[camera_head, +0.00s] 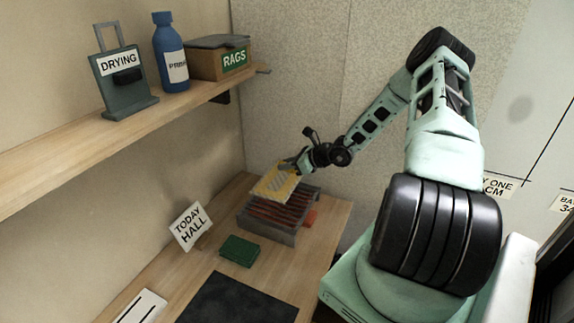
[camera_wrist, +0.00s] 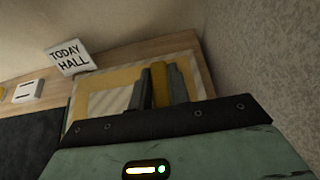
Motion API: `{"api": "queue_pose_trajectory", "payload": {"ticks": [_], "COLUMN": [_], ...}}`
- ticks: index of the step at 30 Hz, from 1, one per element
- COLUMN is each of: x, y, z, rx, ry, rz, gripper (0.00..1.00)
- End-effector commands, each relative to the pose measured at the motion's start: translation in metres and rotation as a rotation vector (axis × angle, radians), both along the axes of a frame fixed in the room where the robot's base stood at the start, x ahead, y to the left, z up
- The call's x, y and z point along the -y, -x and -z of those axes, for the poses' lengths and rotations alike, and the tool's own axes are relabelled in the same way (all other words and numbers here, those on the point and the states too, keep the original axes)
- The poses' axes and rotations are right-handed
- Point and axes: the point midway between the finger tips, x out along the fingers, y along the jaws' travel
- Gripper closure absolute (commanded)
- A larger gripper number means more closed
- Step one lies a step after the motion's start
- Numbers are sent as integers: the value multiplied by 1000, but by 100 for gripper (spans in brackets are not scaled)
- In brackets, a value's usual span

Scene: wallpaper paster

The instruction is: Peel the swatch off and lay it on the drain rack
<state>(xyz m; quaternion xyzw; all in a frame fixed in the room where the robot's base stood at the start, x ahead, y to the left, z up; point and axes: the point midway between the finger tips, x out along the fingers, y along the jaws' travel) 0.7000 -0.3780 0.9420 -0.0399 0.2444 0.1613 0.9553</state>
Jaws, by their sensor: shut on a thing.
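The swatch (camera_head: 273,185) is a flat sheet with a yellow border and a pale striped middle. It also shows in the wrist view (camera_wrist: 105,100). My gripper (camera_head: 291,166) is shut on its far edge, and in the wrist view a yellow strip stands between the two dark fingers (camera_wrist: 161,84). The drain rack (camera_head: 268,236) is a grey tray with reddish bars, on the far end of the table. The swatch is over the rack's back left part and hides some of it. I cannot tell whether the two touch.
A "TODAY HALL" sign (camera_head: 191,226), a green pad (camera_head: 239,251) and a dark mat (camera_head: 237,302) are on the table (camera_head: 188,275). A red thing (camera_head: 310,218) shows beside the rack. A shelf (camera_head: 60,156) with a blue bottle (camera_head: 170,55) and a rags box (camera_head: 218,62) hangs at left.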

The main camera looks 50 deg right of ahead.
Motion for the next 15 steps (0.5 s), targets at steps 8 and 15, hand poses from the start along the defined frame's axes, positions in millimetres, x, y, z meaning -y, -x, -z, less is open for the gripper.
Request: {"api": "queue_pose_trajectory", "payload": {"ticks": [8,15], "x": [-1,-1], "y": [0,0], "z": [25,54], "rx": [1,0], "ry": [-1,0], "rz": [-1,-1], "gripper": [100,100]}}
